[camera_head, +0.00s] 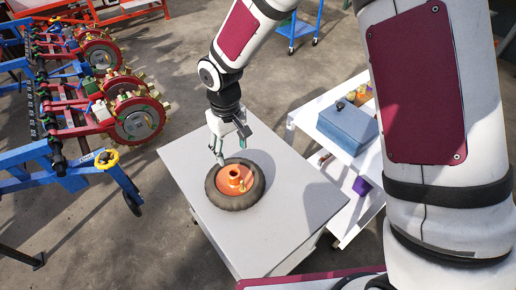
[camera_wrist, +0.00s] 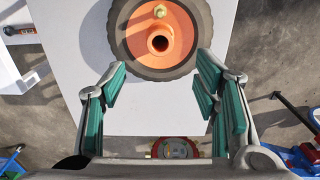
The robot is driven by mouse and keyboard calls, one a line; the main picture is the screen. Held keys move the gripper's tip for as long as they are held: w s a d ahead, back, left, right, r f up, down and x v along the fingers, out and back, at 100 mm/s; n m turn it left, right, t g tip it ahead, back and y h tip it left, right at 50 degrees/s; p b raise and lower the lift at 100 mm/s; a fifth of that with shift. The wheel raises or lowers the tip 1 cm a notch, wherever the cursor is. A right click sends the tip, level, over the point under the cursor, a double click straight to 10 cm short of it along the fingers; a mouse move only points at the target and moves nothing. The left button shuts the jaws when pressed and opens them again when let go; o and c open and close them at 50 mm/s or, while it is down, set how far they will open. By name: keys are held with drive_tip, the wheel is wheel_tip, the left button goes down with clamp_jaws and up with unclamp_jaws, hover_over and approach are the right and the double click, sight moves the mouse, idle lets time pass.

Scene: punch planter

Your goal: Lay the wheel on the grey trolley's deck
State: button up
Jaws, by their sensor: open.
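The wheel (camera_head: 217,196) has a black tyre and an orange hub with a raised centre tube. It lies flat on the grey trolley's deck (camera_head: 300,205), left of the deck's middle. It also shows at the top of the wrist view (camera_wrist: 134,55), on the pale deck (camera_wrist: 160,118). My gripper (camera_head: 229,152) is at the wheel's far side, near the deck's far edge. In the wrist view my gripper (camera_wrist: 160,90) has its green-padded fingers spread wide, with nothing between them. The wheel lies beyond the fingertips, and I see no grip on it.
A white bench (camera_head: 300,116) right of the trolley holds a blue box (camera_head: 347,128), with a purple item (camera_head: 362,186) lower down. The red and blue planter (camera_head: 75,110) stands at left. Bare floor (camera_head: 110,220) lies between planter and trolley. A blue cart (camera_head: 297,30) stands behind.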

drive_tip(key=s+d+r+m+t, duration=0.1)
drive_tip(key=s+d+r, duration=0.1)
drive_tip(key=d+r, duration=0.35)
drive_tip(key=s+d+r+m+h, duration=0.1)
drive_tip(key=s+d+r, duration=0.2)
drive_tip(key=d+r, duration=0.3)
drive_tip(key=s+d+r+m+t, duration=0.1)
drive_tip(key=s+d+r, duration=0.1)
drive_tip(key=d+r, duration=0.35)
drive_tip(key=s+d+r+m, duration=0.2)
drive_tip(key=s+d+r, duration=0.1)
drive_tip(key=s, duration=0.6)
drive_tip(key=s+d+r+m+t+y, duration=0.1)
drive_tip(key=s+d+r, duration=0.2)
drive_tip(key=s, duration=0.6)
drive_tip(key=shift+r+m, duration=0.4)
